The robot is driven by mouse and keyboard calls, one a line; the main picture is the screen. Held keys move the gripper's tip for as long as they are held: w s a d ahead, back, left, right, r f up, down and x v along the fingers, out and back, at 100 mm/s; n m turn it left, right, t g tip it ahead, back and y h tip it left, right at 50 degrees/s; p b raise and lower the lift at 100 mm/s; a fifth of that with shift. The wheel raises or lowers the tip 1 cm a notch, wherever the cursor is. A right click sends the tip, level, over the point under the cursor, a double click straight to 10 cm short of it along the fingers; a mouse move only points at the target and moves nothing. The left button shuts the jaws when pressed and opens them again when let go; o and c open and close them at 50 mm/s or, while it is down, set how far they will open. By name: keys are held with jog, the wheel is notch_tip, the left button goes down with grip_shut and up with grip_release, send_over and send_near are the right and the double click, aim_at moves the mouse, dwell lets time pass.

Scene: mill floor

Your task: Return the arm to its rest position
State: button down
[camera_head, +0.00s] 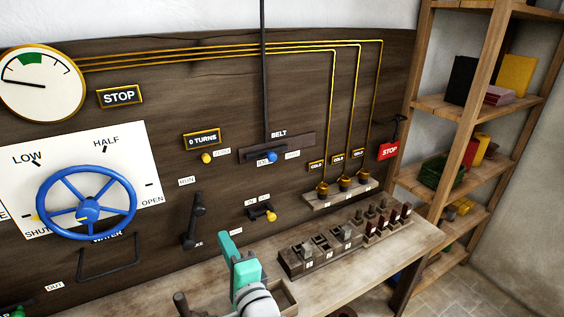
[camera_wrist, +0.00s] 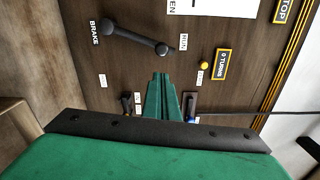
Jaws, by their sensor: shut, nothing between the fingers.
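My gripper (camera_head: 228,238) shows as a teal shape at the lower middle of the head view, above the bench and in front of the dark control panel. In the wrist view its green fingers (camera_wrist: 161,78) are together and point at the panel, with nothing between them. The brake lever (camera_wrist: 135,38) is on the panel above the fingers in the wrist view; in the head view the lever (camera_head: 194,222) is left of my gripper. My fingers look apart from the panel, though the exact gap cannot be told.
A blue handwheel (camera_head: 87,203) is at left. A yellow-tipped switch (camera_head: 264,213) is just right of my gripper. A bench (camera_head: 415,232) below carries a block (camera_head: 322,251) and several pegs. A wooden shelf (camera_head: 450,108) stands at right. The air above the bench is fairly clear.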

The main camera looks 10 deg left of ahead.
jog(key=s+d+f+n+t+h, duration=0.1)
jog(key=s+d+f+h, duration=0.3)
jog(key=f, duration=0.3)
jog(key=s+d+f+n+h, duration=0.1)
jog(key=s+d+f, duration=0.4)
jog(key=d+f, duration=0.15)
jog(key=s+d+f+n+t+h, duration=0.1)
jog(key=s+d+f+h, duration=0.25)
jog(key=f, duration=0.45)
jog(key=s+d+f+n+h, duration=0.1)
jog(key=s+d+n, duration=0.2)
jog(key=s, duration=0.9)
jog(key=s+d+f+n+h, duration=0.1)
jog(key=s+d+n, duration=0.3)
jog(key=s, duration=0.7)
jog(key=shift+s+d+f+n+g, duration=0.15)
jog(key=shift+s+f+n+g, duration=0.25)
jog(key=shift+f+n, duration=0.45)
jog(key=shift+w+r+n+h, duration=0.1)
jog(key=shift+r+n+h, duration=0.1)
jog(key=shift+n+h, duration=0.05)
